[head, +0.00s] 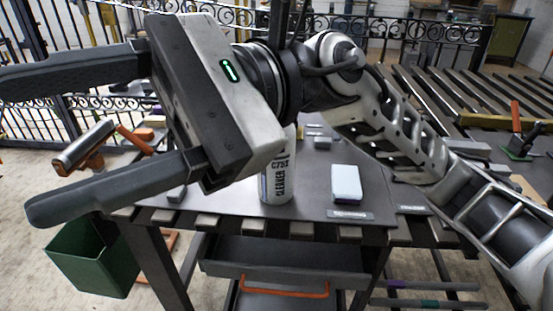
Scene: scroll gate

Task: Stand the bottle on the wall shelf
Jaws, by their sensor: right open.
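A white bottle (277,180) with dark lettering stands upright on the dark workbench (235,203). Its upper part is hidden behind my right gripper. My right gripper (22,146) is large in the foreground, its two dark fingers pointing left and spread wide with nothing between them. The gripper body is in front of the bottle in the picture; I cannot tell whether they touch. No wall shelf can be made out. My left gripper is not in view.
A light blue and white block (346,184) lies on the bench right of the bottle. A green bin (93,262) hangs at the bench's left side. A drawer with an orange handle (284,289) is below. A slatted table (470,95) and scrolled iron railings (425,30) stand behind.

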